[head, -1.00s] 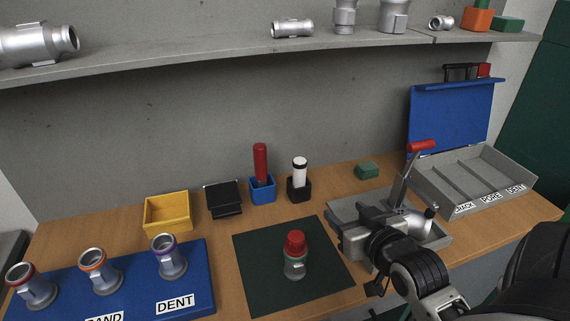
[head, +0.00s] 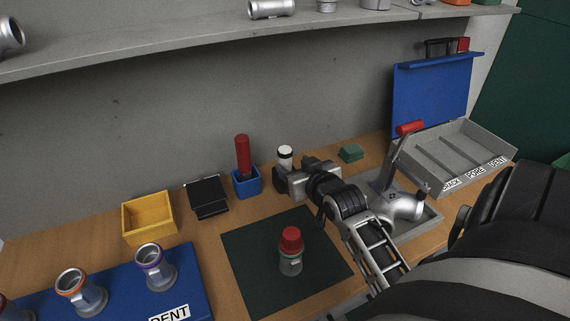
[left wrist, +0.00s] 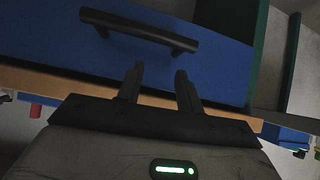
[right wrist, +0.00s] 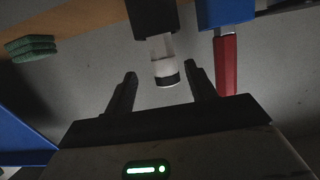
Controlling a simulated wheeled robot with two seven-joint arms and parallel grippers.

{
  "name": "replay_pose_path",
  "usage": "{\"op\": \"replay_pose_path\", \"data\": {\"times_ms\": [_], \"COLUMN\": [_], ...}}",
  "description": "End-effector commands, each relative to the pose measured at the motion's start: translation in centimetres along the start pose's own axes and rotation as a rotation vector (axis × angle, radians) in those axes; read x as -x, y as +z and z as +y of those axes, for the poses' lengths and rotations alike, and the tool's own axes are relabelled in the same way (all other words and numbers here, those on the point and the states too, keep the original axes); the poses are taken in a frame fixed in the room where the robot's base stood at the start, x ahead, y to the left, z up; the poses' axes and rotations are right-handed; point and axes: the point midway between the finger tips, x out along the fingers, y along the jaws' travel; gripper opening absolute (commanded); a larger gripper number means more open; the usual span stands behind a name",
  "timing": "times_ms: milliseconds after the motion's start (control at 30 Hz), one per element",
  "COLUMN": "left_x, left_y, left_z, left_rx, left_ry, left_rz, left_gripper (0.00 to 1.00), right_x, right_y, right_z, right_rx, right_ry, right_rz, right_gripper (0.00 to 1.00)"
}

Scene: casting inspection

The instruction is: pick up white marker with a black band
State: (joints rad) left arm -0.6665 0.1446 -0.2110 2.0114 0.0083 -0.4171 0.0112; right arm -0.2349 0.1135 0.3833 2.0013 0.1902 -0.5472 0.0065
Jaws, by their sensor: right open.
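The white marker with a black band (head: 285,153) stands upright in its black holder at the back of the table; in the head view my right gripper hides most of the holder and the marker's lower part. In the right wrist view the marker (right wrist: 165,66) hangs upside down from the black holder (right wrist: 153,18), its end between the two open fingers. My right gripper (right wrist: 160,85) is open, with a gap on each side of the marker. In the head view the right gripper (head: 280,180) is at the marker. My left gripper (left wrist: 158,75) is open and empty before a blue drawer front with a black handle.
A red marker (head: 243,155) in a blue holder (head: 246,184) stands close left of the white one. A green pad stack (head: 351,153) lies to the right. A red-capped casting (head: 290,255) stands on the dark mat (head: 240,262). A shelf (head: 180,45) runs above.

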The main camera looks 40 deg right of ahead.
Motion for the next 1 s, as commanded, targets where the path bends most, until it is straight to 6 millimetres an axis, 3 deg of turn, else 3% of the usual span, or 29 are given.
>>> {"op": "replay_pose_path", "data": {"times_ms": [333, 633, 667, 833, 1000], "left_x": [-0.1, -0.1, -0.1, -0.1, 0.0], "left_y": [-1.0, -0.9, -0.9, -0.8, -0.5], "left_z": [-0.2, -0.2, -0.2, -0.2, -0.1], "left_rx": [-0.004, -0.004, -0.004, -0.001, 0.000], "left_ry": [-0.003, -0.004, -0.004, -0.004, -0.004], "left_rz": [0.017, 0.015, 0.015, 0.012, 0.007], "left_gripper": [0.36, 0.36, 0.36, 0.36, 0.36], "right_x": [-4.5, -5.1, -5.1, -5.1, -5.1], "right_y": [-0.5, -0.4, -0.4, -0.4, -0.5], "right_z": [-0.6, -0.6, -0.6, -0.6, -0.6], "right_rx": [0.000, 0.000, 0.000, 0.000, 0.000], "right_ry": [0.000, 0.000, 0.001, 0.001, 0.001], "right_rz": [0.001, 0.000, 0.000, 0.000, 0.001], "right_gripper": [0.55, 0.55, 0.53, 0.07, 0.07]}}
